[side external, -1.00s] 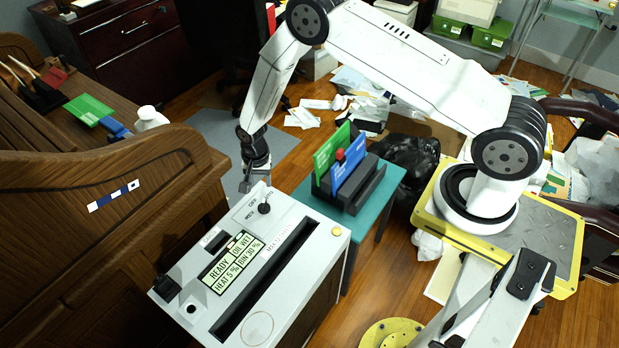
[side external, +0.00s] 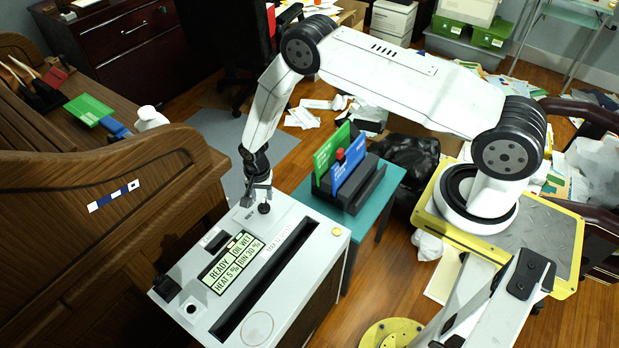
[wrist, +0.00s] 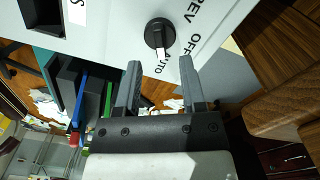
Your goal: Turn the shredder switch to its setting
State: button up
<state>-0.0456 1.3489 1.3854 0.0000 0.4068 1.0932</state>
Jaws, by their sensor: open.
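The shredder (side external: 290,228) is a white box with a long dark slot and a display reading READY. Its switch is a round black knob (side external: 264,208) near the far end of the top panel. In the wrist view the knob (wrist: 159,34) has a white pointer mark aimed toward the AUTO label, with OFF and REV labels beside it. My gripper (side external: 257,200) is just above and beside the knob. In the wrist view my gripper (wrist: 162,66) is open, its two fingers apart and empty, with the knob beyond the gap between the tips.
A teal side table (side external: 376,216) with a black holder of green and blue folders stands right of the shredder. A wooden desk (side external: 110,215) with a raised edge is close on the left. Papers litter the floor behind.

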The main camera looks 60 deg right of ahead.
aim_at(263, 204)
jog(key=shift+f, duration=1.95)
grip_shut()
